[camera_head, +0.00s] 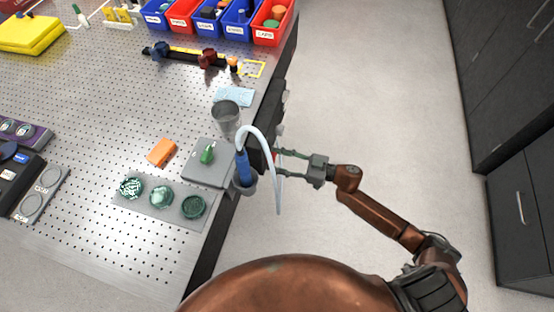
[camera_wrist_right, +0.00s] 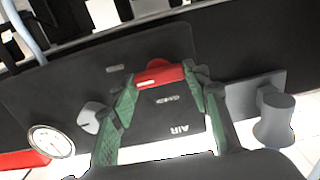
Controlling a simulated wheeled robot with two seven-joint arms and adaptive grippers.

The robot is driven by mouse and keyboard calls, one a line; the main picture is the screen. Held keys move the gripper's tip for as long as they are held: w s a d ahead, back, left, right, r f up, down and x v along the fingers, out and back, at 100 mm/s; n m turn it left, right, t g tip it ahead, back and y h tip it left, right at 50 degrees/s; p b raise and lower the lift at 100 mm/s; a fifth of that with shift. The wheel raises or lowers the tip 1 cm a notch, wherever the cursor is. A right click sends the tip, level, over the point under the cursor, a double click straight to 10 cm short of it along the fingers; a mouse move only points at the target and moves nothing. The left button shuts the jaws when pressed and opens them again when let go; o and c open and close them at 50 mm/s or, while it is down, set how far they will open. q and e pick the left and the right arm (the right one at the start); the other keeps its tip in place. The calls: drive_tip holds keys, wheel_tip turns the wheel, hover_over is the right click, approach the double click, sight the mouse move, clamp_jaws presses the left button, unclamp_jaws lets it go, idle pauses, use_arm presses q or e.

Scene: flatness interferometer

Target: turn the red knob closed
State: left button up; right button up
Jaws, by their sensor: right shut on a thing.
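The red knob (camera_wrist_right: 160,75) shows in the right wrist view as a red bar lying roughly crosswise on a dark panel (camera_wrist_right: 55,95), above the word AIR. My right gripper (camera_wrist_right: 163,84) has its two green-padded fingers on either side of the knob, shut on its ends. In the head view my right gripper (camera_head: 279,163) reaches from the right to the bench's side edge. There the knob is mostly hidden by the bench edge and a hanging white hose. My left gripper is in neither view.
In the wrist view a round gauge (camera_wrist_right: 50,141) is at left and a grey knob (camera_wrist_right: 275,118) at right. In the head view a blue-handled tool with a white hose (camera_head: 245,168) stands in a holder at the bench edge. The floor (camera_head: 390,110) on the right is clear.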

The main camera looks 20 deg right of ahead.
drive_tip(key=shift+c, duration=0.7)
drive_tip(key=shift+n, duration=0.3)
drive_tip(key=n, duration=1.7)
drive_tip(key=shift+s+f, duration=0.15)
drive_tip(key=shift+f, duration=0.1)
drive_tip(key=shift+n, duration=0.3)
drive_tip(key=o, duration=1.2)
drive_tip(key=shift+a, duration=0.1)
drive_tip(key=shift+c, duration=0.2)
